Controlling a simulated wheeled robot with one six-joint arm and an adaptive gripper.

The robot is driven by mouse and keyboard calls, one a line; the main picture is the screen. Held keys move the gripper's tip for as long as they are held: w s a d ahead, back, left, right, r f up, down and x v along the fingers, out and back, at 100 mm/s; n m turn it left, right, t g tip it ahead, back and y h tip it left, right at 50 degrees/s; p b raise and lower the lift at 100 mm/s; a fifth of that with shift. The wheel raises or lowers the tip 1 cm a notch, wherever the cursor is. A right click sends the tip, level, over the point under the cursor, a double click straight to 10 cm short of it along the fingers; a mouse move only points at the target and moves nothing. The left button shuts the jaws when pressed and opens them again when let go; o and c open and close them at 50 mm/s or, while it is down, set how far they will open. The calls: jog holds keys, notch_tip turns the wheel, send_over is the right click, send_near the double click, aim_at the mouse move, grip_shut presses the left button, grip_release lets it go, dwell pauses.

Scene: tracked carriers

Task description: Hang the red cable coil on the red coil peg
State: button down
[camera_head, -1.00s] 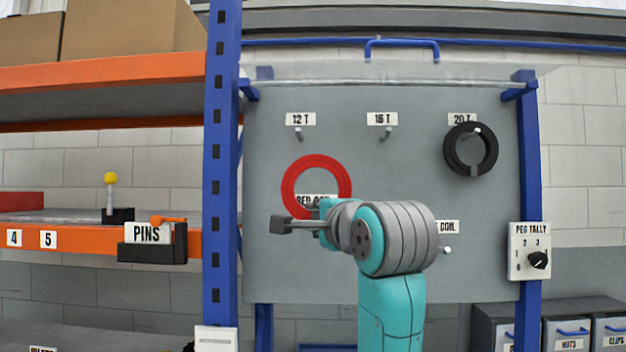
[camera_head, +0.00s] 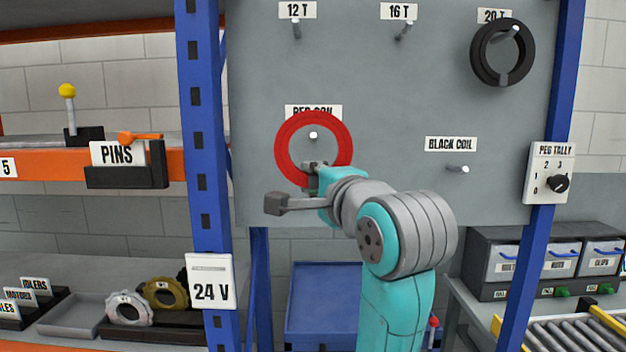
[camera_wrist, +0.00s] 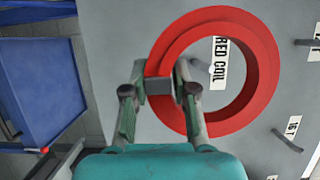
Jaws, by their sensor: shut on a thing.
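The red cable coil (camera_head: 284,150) is an upright ring in front of the grey board, and it also shows in the wrist view (camera_wrist: 262,80). My gripper (camera_head: 314,172) is shut on its lower rim; in the wrist view the fingers (camera_wrist: 160,86) close on the rim from both sides. The red coil peg (camera_head: 313,135) shows through the ring's opening, above its middle. I cannot tell whether the ring is around the peg or still in front of it. The RED COIL label (camera_head: 313,111) is partly covered by the top rim.
A black coil (camera_head: 478,58) hangs on the 20 T peg. The 12 T peg (camera_head: 297,30), 16 T peg (camera_head: 403,32) and BLACK COIL peg (camera_head: 458,169) are bare. A blue post (camera_head: 203,130) stands left of the board. A PEG TALLY dial (camera_head: 551,173) is at right.

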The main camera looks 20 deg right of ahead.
jog(key=w+d+f, duration=0.1)
jog(key=w+d, duration=0.1)
jog(key=w, duration=0.6)
jog(key=shift+d+f, duration=0.2)
jog(key=shift+d, duration=0.1)
dwell(0.7)
dwell(0.6)
jog(key=c, duration=0.8)
grip_release()
jog(key=shift+c, duration=0.2)
